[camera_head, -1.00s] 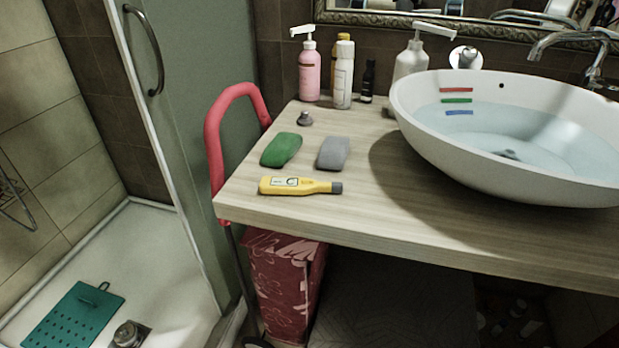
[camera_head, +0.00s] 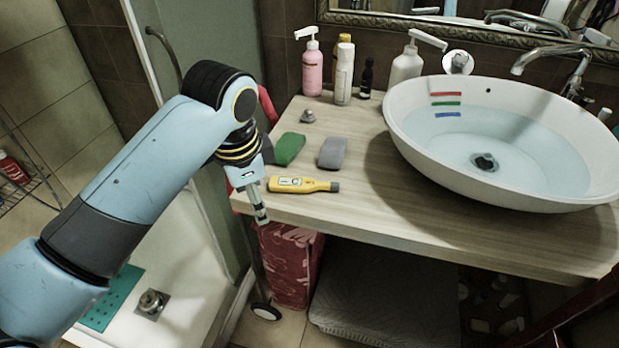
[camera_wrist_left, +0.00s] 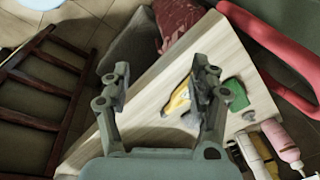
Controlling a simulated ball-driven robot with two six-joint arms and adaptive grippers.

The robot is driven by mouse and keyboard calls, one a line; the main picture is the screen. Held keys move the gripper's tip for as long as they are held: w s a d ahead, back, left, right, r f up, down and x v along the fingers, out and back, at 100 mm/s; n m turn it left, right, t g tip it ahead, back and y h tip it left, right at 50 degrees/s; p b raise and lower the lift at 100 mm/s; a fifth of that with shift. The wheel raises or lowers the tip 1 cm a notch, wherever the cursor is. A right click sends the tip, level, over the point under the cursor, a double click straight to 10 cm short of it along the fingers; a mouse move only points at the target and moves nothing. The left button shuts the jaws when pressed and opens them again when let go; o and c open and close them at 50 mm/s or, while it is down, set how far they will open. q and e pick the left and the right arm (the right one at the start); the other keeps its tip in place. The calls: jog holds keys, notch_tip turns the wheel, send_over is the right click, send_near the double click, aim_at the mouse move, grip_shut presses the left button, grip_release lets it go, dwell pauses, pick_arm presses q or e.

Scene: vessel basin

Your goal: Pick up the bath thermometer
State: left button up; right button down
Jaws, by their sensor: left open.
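The bath thermometer, a yellow, bottle-shaped piece with a pale label and a grey end (camera_head: 302,185), lies flat near the front left edge of the wooden counter (camera_head: 400,215). It also shows in the left wrist view (camera_wrist_left: 179,97), partly behind the right-hand finger. My left gripper (camera_head: 258,205) points downward at the counter's left front edge, just left of the thermometer. In the left wrist view the jaws (camera_wrist_left: 160,74) are apart with nothing between them, and the thermometer lies beyond them. My right gripper is in neither view.
A green soap (camera_head: 289,148) and a grey soap (camera_head: 332,153) lie behind the thermometer. Bottles, including a pink pump bottle (camera_head: 312,67), stand at the back. A white basin (camera_head: 400,120) with water fills the right. The counter's front middle is clear.

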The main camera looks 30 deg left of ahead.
pick_arm(q)
jog(key=w+r+m+g, duration=0.1)
jog(key=w+r+m, duration=0.15)
jog(key=w, duration=0.35)
jog(key=w+r+m+g, duration=0.1)
jog(key=w+r+m, duration=0.15)
jog(key=w, duration=0.45)
send_over(294, 182)
jog(key=shift+m+h, duration=0.3)
jog(key=shift+m, duration=0.1)
jog(key=f, duration=0.6)
jog(key=shift+w+a+f, duration=0.15)
jog(key=shift+w+a, duration=0.05)
jog(key=shift+w, duration=0.05)
jog(key=f, duration=0.5)
jog(key=shift+s+d+f, duration=0.15)
jog(key=shift+s+d, duration=0.05)
jog(key=c, duration=1.2)
jog(key=shift+c, duration=0.2)
jog(key=shift+r, duration=0.45)
jog(key=r, duration=0.3)
jog(key=shift+d+r, duration=0.35)
jog(key=shift+d, duration=0.05)
jog(key=d+r, duration=0.6)
jog(key=d, duration=0.5)
jog(key=shift+r+b, duration=0.25)
jog(key=shift+b, duration=0.2)
